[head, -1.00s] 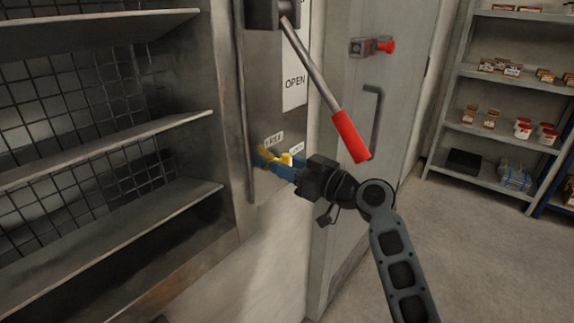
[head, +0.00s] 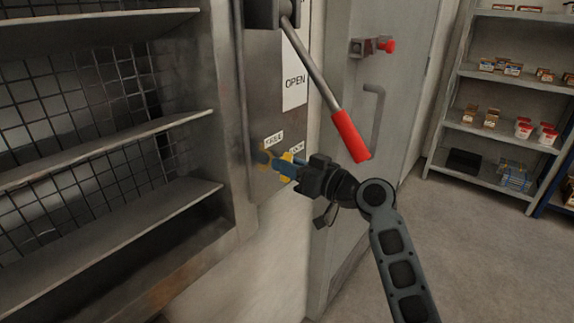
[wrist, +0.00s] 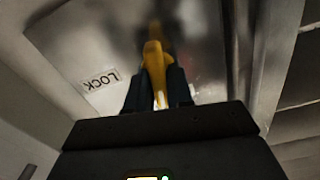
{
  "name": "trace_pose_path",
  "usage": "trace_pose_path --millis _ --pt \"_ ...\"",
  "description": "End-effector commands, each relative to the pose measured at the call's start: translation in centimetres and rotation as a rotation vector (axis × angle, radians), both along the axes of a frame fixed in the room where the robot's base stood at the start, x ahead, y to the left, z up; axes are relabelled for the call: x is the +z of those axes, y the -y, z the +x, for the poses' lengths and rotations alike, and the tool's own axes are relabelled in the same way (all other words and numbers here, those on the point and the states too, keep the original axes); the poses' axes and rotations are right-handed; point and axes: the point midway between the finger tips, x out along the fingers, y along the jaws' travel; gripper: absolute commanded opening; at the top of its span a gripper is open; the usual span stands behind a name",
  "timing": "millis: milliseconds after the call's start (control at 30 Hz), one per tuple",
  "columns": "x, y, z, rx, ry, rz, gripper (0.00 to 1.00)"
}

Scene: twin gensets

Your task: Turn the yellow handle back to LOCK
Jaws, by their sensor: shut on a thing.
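The yellow handle (wrist: 153,60) is on a metal panel. In the wrist view its near part lies between the two dark fingers of my gripper (wrist: 156,88), which is shut on it. The LOCK label (wrist: 100,79) appears upside down to the left of the handle. In the head view my gripper (head: 280,165) is at the lower part of the panel, its blue fingers covering much of the handle; yellow shows above and below them (head: 285,179). The FREE label (head: 273,141) is just above the fingers, and the LOCK label (head: 297,148) is to its right, partly hidden.
A long lever with a red grip (head: 350,137) hangs just above and right of my gripper. An OPEN sign (head: 294,80) is on the panel. Metal shelves (head: 110,135) stand close on the left. A grey door with a handle (head: 374,110) is to the right.

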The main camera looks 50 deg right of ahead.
Motion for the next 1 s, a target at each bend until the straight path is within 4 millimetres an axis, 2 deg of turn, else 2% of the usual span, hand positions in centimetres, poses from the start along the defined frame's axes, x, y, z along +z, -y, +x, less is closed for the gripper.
trace_pose_path --millis 1000 --pt "-0.2 0.52 -0.02 -0.001 -0.034 0.956 0.0"
